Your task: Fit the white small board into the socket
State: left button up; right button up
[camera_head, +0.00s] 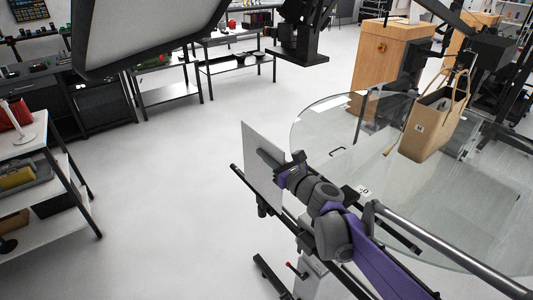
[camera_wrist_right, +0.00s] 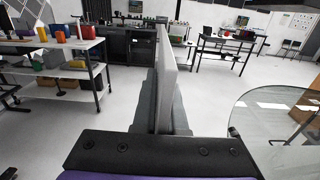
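The white small board (camera_head: 262,168) stands upright near the middle of the head view. In the right wrist view the board (camera_wrist_right: 167,65) shows almost edge-on, between the dark fingers. My right gripper (camera_head: 268,158) is shut on the board, with a finger along each face. Its arm comes in from the lower right. A black rail (camera_head: 238,178) runs close below and behind the board. I cannot tell whether the board touches it. I cannot make out the socket for certain. My left gripper is in neither view.
A round glass turntable (camera_head: 320,125) lies to the right, with a tan handbag (camera_head: 435,122) above it. A large grey panel (camera_head: 140,35) hangs at upper left, and a black bracket (camera_head: 298,50) at top middle. A shelf (camera_head: 45,180) stands at left. The floor between is clear.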

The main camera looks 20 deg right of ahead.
jog(key=o, duration=0.5)
jog(key=shift+c, duration=0.2)
jog(key=v, duration=1)
jog(key=shift+s+b, duration=0.35)
jog(key=shift+s, duration=0.05)
jog(key=shift+d, duration=0.15)
